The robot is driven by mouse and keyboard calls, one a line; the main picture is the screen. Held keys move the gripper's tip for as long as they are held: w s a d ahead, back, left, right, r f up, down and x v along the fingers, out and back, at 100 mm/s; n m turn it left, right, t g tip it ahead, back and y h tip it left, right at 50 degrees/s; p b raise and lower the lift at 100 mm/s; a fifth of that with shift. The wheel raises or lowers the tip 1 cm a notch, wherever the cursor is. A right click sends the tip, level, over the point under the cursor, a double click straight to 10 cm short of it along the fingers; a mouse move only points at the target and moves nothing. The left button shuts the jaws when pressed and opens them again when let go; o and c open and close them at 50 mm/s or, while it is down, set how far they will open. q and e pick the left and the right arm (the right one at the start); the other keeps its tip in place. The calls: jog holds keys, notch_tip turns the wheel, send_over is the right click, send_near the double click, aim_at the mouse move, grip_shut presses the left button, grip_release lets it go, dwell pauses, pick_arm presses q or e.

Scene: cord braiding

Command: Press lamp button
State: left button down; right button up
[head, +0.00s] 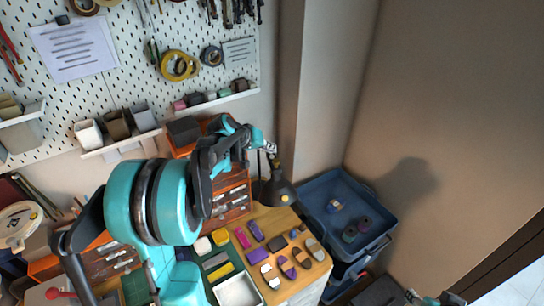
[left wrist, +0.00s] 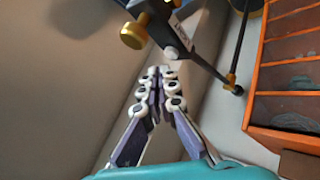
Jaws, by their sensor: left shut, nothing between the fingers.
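The black desk lamp (head: 278,190) stands at the back of the wooden workbench, its shade tipped down. My left gripper (head: 270,148) is raised beside the upper part of the lamp, in front of the wall corner. In the left wrist view the left gripper (left wrist: 160,72) is shut and empty. Its tips point at a dark lamp part (left wrist: 185,38) with a brass knob (left wrist: 134,36) and a small pale round end (left wrist: 171,52), close to the tips. I cannot tell whether they touch. Only a sliver of teal and grey, perhaps my right gripper (head: 424,299), shows at the bottom edge.
The workbench (head: 290,222) holds several coloured blocks and a white tray (head: 238,291). An orange drawer unit (head: 236,183) stands behind; it also shows in the left wrist view (left wrist: 290,75). A blue bin (head: 318,190) stands right of the bench. A pegboard (head: 125,55) covers the wall.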

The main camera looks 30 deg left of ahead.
aim_at(271, 157)
pick_arm(q)
jog(key=shift+f, duration=0.15)
jog(key=shift+f+b, duration=0.3)
jog(key=shift+b, duration=0.1)
jog(key=shift+f+b, duration=0.3)
jog(key=shift+f, duration=0.05)
dwell(0.5)
jog(key=shift+r, duration=0.15)
jog(key=shift+r+p, duration=0.55)
jog(key=shift+r, duration=0.1)
jog(key=shift+r, duration=0.1)
notch_tip(271, 157, up, 5)
jog(key=p, duration=0.3)
dwell(0.3)
jog(key=shift+d, duration=0.1)
